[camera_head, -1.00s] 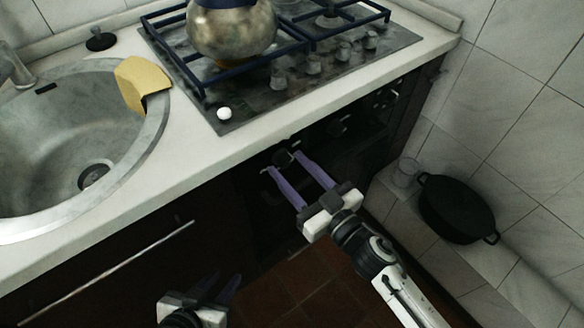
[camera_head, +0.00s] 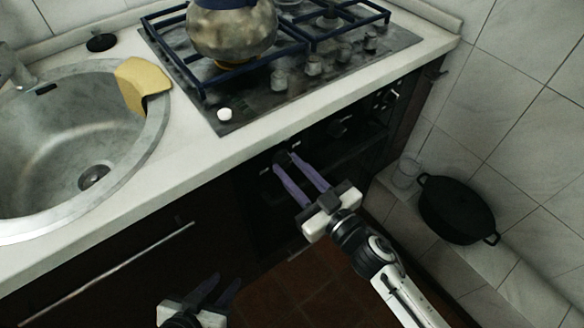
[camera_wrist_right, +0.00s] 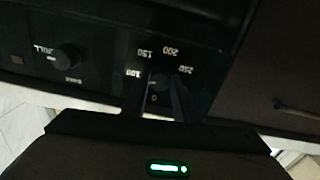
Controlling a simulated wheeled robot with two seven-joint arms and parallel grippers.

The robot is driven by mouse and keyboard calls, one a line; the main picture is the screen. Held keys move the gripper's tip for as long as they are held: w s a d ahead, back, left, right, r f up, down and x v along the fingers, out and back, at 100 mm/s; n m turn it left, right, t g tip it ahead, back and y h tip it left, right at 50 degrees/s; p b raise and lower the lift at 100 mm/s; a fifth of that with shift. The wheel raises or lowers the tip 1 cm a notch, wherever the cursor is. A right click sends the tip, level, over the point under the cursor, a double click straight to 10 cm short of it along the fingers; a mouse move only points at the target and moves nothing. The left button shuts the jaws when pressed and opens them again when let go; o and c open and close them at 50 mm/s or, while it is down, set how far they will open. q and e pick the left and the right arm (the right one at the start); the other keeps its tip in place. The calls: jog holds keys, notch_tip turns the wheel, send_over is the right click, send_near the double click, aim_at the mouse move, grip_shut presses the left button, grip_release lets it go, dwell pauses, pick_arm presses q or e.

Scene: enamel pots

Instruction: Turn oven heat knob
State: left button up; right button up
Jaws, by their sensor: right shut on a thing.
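The oven front (camera_head: 310,160) is a dark panel below the counter, with black knobs. The heat knob (camera_wrist_right: 159,80), with numbers such as 150, 200 and 250 around it, shows in the right wrist view between my right gripper's fingers. My right gripper (camera_head: 285,160) has its purple fingers around this knob and is shut on it. The fingers also show in the right wrist view (camera_wrist_right: 165,95), partly hiding the knob. My left gripper (camera_head: 218,288) is low at the bottom of the head view, fingers apart and empty, away from the oven.
Another oven knob (camera_wrist_right: 68,57) with a label is beside the heat knob. A gas hob (camera_head: 260,85) with a worn kettle (camera_head: 232,32) is above. A sink (camera_head: 60,150) with a yellow cloth (camera_head: 141,82) is left. A black pot (camera_head: 456,208) stands on a tiled ledge right.

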jog(key=n, duration=0.7)
jog(key=shift+n, duration=0.4)
jog(key=n, duration=0.4)
jog(key=shift+n+b, duration=0.35)
jog(key=shift+n, duration=0.75)
jog(key=shift+d+n, duration=0.1)
jog(key=shift+n, duration=0.5)
jog(key=o, duration=1.1)
jog(key=shift+c, duration=0.2)
